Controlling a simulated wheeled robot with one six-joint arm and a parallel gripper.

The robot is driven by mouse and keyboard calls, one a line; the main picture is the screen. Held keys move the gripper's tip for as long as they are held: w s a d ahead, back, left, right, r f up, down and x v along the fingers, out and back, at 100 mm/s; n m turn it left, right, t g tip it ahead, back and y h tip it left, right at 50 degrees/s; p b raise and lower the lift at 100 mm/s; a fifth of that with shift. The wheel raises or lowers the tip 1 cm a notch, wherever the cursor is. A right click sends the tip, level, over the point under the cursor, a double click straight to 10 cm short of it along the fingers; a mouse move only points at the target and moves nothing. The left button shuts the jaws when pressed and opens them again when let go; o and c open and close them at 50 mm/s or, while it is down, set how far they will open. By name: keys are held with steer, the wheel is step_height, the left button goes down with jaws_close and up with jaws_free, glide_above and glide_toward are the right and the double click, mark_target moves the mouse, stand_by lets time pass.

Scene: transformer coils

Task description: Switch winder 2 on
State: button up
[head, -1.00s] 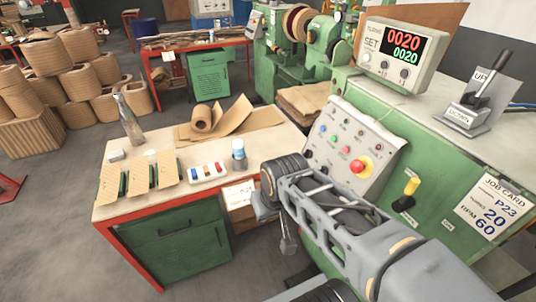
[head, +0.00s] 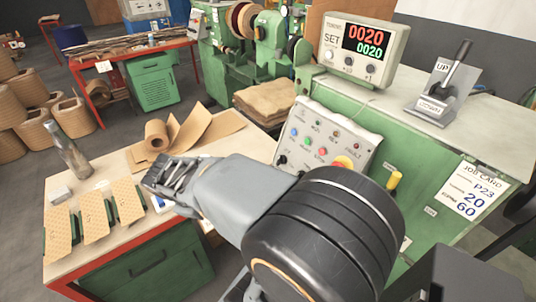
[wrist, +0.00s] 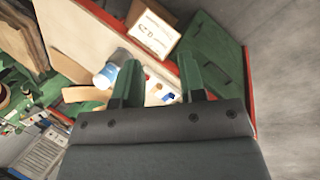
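A green winder (head: 430,130) stands at the right, with no winder number readable. Its sloped grey control panel (head: 300,140) carries small coloured lamps or buttons and a red mushroom button on yellow (head: 343,162), partly hidden by my arm. A yellow handle (head: 394,180) sits on the green front to the right of the panel. The display box (head: 365,48) on top is lit and reads 0020 in red and green. A black lever (head: 455,62) stands between UP and DOWN marks. My gripper (wrist: 160,60) is open and empty in the wrist view, above the bench area, away from the panel.
The wrist view shows a blue-and-white bottle (wrist: 108,72) and a labelled box (wrist: 152,30) close to my fingers. Another green winder (head: 240,65) stands behind.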

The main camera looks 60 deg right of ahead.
steer(key=d+n+g+h, duration=0.3)
steer(key=d+n+h, duration=0.1)
steer(key=d, duration=0.4)
steer(key=n+g+h, duration=0.1)
steer(key=n+h, duration=0.3)
steer(key=n, duration=0.2)
glide_toward(279, 158)
steer(key=p+x, duration=0.1)
steer(key=x, duration=0.6)
steer(key=shift+w, duration=0.1)
steer(key=shift+x, duration=0.9)
jaws_close()
